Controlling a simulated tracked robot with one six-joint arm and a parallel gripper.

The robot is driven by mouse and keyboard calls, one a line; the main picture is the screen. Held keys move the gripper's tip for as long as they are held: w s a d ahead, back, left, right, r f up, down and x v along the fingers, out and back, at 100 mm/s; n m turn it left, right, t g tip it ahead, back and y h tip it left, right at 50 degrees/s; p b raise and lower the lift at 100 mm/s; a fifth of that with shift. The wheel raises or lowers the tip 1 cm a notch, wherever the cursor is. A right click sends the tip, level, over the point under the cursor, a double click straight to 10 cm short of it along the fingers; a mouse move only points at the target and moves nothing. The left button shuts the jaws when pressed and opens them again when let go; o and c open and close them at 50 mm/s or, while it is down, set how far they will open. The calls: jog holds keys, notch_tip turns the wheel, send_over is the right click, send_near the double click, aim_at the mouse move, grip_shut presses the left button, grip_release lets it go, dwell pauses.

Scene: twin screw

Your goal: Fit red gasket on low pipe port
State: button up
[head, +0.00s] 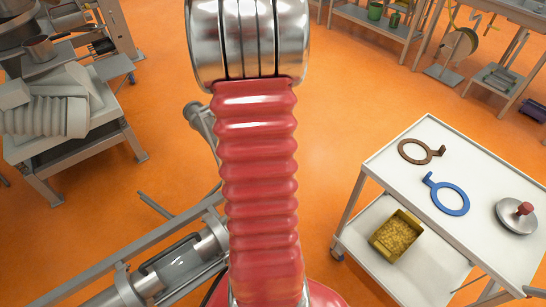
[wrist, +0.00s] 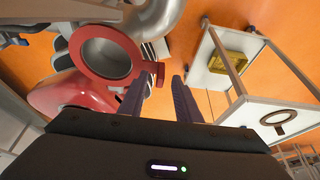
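The red gasket (wrist: 74,57) is a flat ring with an upturned tab, in the upper left of the wrist view. Its ring lies around the round grey mouth of the low pipe port (wrist: 106,57). I cannot tell whether it sits flush against the port. My gripper (wrist: 161,77) has its two dark fingers apart, with a clear gap. The gasket's tab is at the fingertips, close to the left finger; I see no finger closed on it. In the head view my arm hides the gasket, the port and the gripper.
A white cart (head: 400,148) stands at right, bearing a brown gasket (head: 403,149), a blue gasket (head: 464,202) and a metal lid with a red knob (head: 515,218). A yellow box (head: 397,236) is on its lower shelf. Pipework (head: 180,268) runs at lower left. Orange floor lies between.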

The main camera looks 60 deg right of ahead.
jog(key=v, duration=1.3)
jog(key=shift+r, duration=0.25)
jog(key=shift+w, duration=0.1)
jog(key=w+a+n+t+h, duration=0.3)
jog(key=a+n, duration=0.6)
jog(key=n, duration=0.7)
jog(key=w+a+n+t, duration=0.2)
jog(key=w+a+n, duration=0.3)
jog(key=a+n, duration=0.7)
jog(key=a+r+n+t, duration=0.2)
jog(key=a+n, duration=0.4)
jog(key=a, duration=0.3)
jog(key=s+a+r+n+t, duration=0.1)
jog(key=a+r+n+t, duration=0.1)
jog(key=a+n, duration=0.5)
jog(key=shift+a+t+y, duration=0.3)
jog(key=shift+a+y, duration=0.1)
jog(key=shift+a, duration=0.7)
